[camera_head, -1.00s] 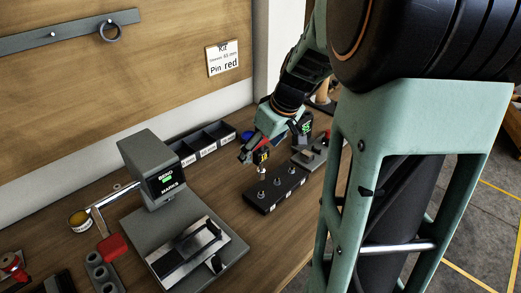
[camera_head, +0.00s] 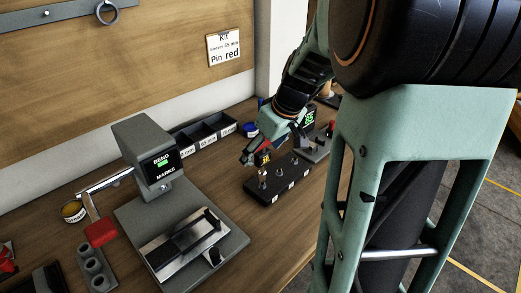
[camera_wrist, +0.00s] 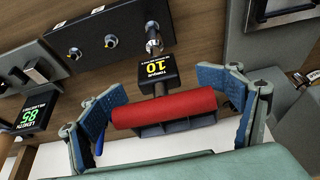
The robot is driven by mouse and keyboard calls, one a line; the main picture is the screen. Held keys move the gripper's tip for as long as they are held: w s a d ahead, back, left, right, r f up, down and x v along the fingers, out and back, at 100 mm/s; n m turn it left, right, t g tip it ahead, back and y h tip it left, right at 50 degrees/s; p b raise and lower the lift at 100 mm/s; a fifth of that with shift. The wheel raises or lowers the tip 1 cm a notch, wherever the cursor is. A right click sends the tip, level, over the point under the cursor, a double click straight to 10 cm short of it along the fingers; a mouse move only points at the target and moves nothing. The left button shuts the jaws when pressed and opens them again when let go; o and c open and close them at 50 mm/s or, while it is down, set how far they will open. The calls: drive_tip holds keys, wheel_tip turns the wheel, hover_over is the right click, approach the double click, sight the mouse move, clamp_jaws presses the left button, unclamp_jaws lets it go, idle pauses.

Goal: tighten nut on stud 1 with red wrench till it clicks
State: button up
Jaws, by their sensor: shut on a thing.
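The red wrench (camera_wrist: 165,108) lies between the blue-padded fingers of my gripper (camera_wrist: 163,103), which is shut on its red handle. Its dark head carries a yellow display reading 10, labelled torque; the display also shows in the head view (camera_head: 264,158). The wrench's metal tip (camera_wrist: 153,46) is at one end stud of the black stud block (camera_wrist: 130,15); whether it is fully seated on a nut I cannot tell. In the head view the block (camera_head: 262,197) stands below my gripper (camera_head: 250,152). Two other studs (camera_wrist: 110,41) are uncovered. The nut is hidden.
A grey bending machine (camera_head: 145,137) with a red-handled lever (camera_head: 101,233) stands left of the block. Open bins (camera_head: 205,130) line the wall. A device with a green display reading 85 (camera_wrist: 31,115) is close to the gripper. Bare wood lies in front of the block.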

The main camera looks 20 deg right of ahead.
drive_tip(key=shift+f+b, duration=0.45)
drive_tip(key=shift+f, duration=0.1)
drive_tip(key=shift+c, duration=0.2)
drive_tip(key=shift+f+b, duration=0.75)
drive_tip(key=shift+b, duration=0.3)
idle(0.5)
idle(0.5)
drive_tip(key=shift+r+m+h+p, duration=0.15)
drive_tip(key=shift+m+h+p, duration=0.45)
drive_tip(key=shift+m, duration=0.6)
drive_tip(key=shift+m+h+p, duration=0.3)
drive_tip(key=shift+m+p, duration=0.5)
drive_tip(key=shift+m, duration=0.2)
